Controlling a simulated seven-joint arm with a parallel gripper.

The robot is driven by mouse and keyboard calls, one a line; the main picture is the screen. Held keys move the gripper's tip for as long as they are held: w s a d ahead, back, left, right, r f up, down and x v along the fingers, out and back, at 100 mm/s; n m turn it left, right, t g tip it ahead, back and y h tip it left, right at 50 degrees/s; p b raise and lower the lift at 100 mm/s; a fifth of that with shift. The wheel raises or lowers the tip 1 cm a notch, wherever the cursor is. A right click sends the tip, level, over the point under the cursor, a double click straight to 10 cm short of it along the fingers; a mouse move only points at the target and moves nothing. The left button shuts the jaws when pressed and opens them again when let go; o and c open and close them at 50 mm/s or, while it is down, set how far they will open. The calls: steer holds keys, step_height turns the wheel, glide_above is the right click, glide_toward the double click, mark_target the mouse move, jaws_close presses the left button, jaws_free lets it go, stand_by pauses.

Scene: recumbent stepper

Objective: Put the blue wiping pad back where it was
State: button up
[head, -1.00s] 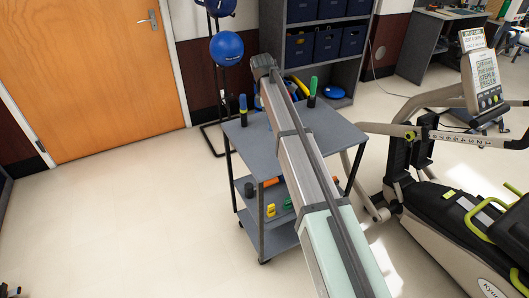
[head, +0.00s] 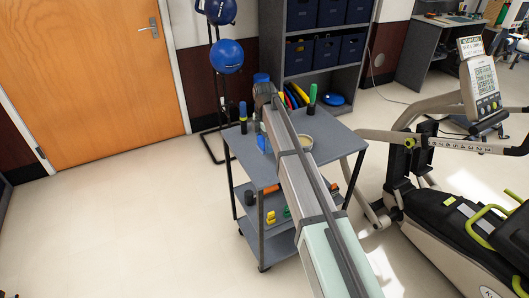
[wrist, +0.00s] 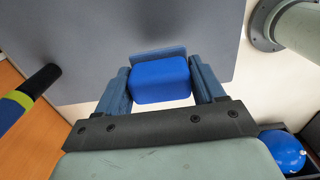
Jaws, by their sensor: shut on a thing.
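The blue wiping pad (wrist: 160,82) is a rounded block held between the two dark blue fingers of my gripper (wrist: 160,72) in the wrist view. A flatter, darker blue strip shows just beyond it. The grey top of the cart (wrist: 70,30) lies behind the pad; I cannot tell whether the pad touches it. In the head view my arm reaches over the cart (head: 240,140) and hides part of its top. A small blue patch (head: 262,143) shows beside the arm, probably the pad or a finger.
An exercise machine (head: 440,190) stands to the right.

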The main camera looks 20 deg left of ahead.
mark_target(264, 159)
steer(key=shift+f, duration=2.45)
steer(key=o, duration=0.9)
steer(key=shift+f, duration=0.1)
steer(key=shift+o, duration=0.2)
step_height(264, 159, up, 12)
steer(key=shift+r, duration=0.15)
